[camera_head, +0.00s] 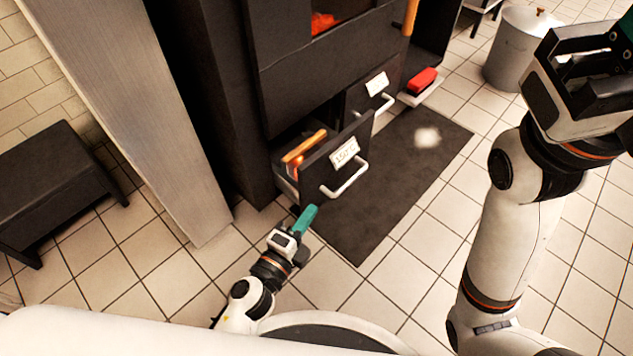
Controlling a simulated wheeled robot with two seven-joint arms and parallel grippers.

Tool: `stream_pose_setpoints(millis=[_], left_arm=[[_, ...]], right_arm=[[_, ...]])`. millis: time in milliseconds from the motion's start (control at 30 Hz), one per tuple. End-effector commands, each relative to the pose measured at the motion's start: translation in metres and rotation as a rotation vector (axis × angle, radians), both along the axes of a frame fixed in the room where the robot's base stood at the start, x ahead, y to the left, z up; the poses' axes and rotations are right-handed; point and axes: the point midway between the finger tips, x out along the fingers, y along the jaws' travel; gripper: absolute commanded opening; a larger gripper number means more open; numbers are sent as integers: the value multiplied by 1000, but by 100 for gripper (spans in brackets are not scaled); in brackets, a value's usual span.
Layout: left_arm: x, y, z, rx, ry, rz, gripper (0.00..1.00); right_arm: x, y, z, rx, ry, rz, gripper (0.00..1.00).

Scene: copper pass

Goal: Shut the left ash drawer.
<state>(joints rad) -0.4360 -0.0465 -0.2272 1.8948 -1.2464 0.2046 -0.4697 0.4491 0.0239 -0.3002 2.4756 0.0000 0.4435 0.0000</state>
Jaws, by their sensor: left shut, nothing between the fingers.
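The left ash drawer (318,172) is pulled out from the bottom of the dark oven. It has a black front, a pale label and a white bar handle (346,182). A thing with an orange handle (304,147) lies in it. My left gripper (308,215) has teal fingers and is shut and empty. In the picture its tips are just below the lower left corner of the drawer front; I cannot tell if they touch. My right gripper (625,40) is at the upper right edge, away from the drawer, its fingers mostly cut off.
A second drawer (363,94) with a label and handle is right of the left one. A red object (422,80) sits farther right. A dark mat (395,185) covers the floor ahead. A metal bin (515,48) and a dark bench (55,185) stand apart. A grey post (140,110) is left.

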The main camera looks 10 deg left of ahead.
Motion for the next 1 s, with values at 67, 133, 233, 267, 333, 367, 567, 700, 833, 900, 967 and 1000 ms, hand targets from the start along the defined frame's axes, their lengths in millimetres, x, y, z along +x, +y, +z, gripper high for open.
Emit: stream_pose_setpoints(millis=[67,133,233,267,333,367,567,700,833,900,967,1000], left_arm=[[7,-3,2,3,-7,-2,0],[16,-6,3,2,-7,-2,0],[34,-14,3,2,-7,-3,0],[40,-16,3,3,-8,-2,0],[55,-22,3,4,-7,-2,0],[61,-24,3,3,-7,-2,0],[97,-33,2,6,-4,1,0],[107,-15,1,4,-3,1,0],[113,-6,1,3,-1,1,0],[114,-5,1,1,-2,1,0],[115,-4,1,1,-1,0,0],[115,-4,1,1,-1,0,0]], right_arm=[[-2,0,0,2,-7,1,36],[-2,0,1,2,-6,1,36],[-2,0,1,0,-5,1,36],[-2,0,1,0,-5,1,36],[-1,0,1,0,-4,0,36],[-1,0,1,0,-4,0,36],[-1,0,1,0,-4,0,36],[-1,0,1,0,-2,0,36],[-1,0,0,0,-2,0,36],[-1,0,0,0,-2,0,36],[-1,0,0,0,-2,0,36],[-1,0,0,0,-2,0,36]])
